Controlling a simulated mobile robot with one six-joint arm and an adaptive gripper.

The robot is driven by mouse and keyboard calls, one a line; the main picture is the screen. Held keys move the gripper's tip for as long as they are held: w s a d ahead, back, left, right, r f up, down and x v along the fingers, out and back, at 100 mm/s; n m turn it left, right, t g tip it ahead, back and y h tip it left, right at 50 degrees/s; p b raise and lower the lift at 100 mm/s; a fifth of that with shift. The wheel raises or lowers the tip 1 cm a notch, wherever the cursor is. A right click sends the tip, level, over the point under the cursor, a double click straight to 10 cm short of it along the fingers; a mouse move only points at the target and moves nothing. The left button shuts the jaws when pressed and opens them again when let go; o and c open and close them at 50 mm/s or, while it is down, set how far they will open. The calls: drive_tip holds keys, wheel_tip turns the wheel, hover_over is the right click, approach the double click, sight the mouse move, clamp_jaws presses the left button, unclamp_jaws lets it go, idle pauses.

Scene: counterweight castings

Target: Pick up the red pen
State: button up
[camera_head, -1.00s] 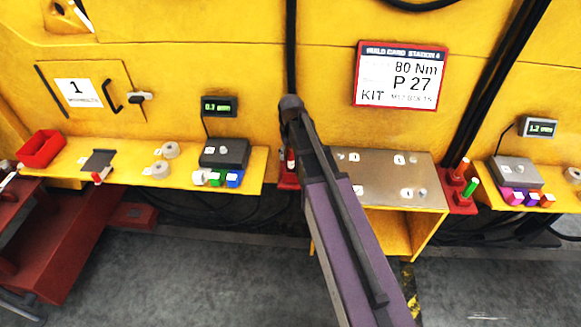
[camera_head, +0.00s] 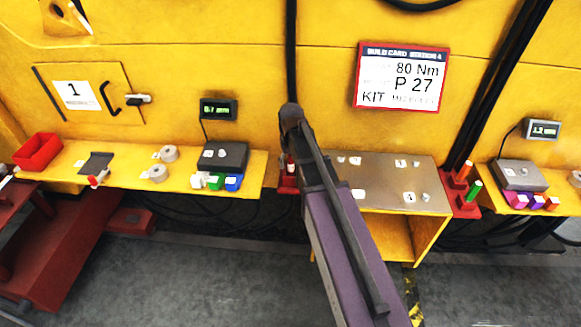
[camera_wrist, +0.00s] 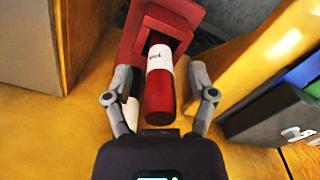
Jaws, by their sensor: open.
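The red pen (camera_wrist: 160,92) has a white band with small dark lettering. It stands in a red holder (camera_wrist: 130,48), tilted in the wrist view, its red end towards me. My gripper (camera_wrist: 160,80) is open, with one finger on each side of the pen; I cannot tell whether either touches it. A second, dark and white object (camera_wrist: 131,108) shows partly behind the left finger. In the head view, the holder (camera_head: 288,186) is at the left of the steel-topped stand, and my arm hides my gripper and part of the holder.
A yellow shelf (camera_head: 258,172) at the left carries a dark box (camera_head: 224,156), colored blocks and a red bin (camera_head: 39,150). A steel-topped stand (camera_head: 385,175) is right of my arm. Another red holder (camera_head: 461,206) has orange and green pens.

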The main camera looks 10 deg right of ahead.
clamp_jaws()
drive_tip(key=shift+r, duration=0.15)
wheel_tip(320, 180, up, 10)
drive_tip(key=p, duration=1)
drive_tip(key=shift+f, duration=0.2)
idle(1.2)
